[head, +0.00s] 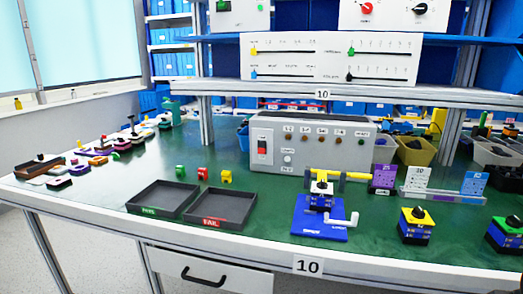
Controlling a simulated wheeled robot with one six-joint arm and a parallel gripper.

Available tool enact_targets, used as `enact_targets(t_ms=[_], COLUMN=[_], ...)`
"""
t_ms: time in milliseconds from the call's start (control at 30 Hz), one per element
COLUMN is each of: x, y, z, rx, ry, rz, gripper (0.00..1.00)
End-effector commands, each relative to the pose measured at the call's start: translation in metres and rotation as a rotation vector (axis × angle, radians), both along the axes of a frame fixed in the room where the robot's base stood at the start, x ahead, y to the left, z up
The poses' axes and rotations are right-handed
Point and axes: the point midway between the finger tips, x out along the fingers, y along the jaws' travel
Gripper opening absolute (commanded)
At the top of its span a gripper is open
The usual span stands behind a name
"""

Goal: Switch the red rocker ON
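The red rocker (262,147) is on the left part of the front face of a grey control box (330,152), which stands at the back of the green bench. It is small in the picture, and I cannot tell which way it is tipped. Below and to the right of it on the same face are a white round button (287,159) and a row of small knobs or lamps along the top. Nothing stands directly in front of the rocker. My gripper is not in view.
Two black trays marked PASS (150,211) and FAIL (211,223) lie in front of the box. A blue fixture with a yellow clamp (322,175) stands to the front right. Small coloured blocks (203,174) sit between trays and box. A shelf (285,88) with slider panels hangs above.

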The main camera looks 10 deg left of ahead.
Motion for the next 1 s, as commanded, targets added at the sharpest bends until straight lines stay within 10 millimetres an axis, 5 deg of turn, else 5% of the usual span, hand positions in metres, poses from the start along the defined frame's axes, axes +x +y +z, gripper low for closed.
enact_targets(t_ms=[33,100,1000], x=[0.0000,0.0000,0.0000], y=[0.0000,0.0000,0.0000], z=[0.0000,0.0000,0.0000], rx=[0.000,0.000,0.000], ry=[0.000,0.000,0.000], rz=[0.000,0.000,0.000], gripper=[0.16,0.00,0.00])
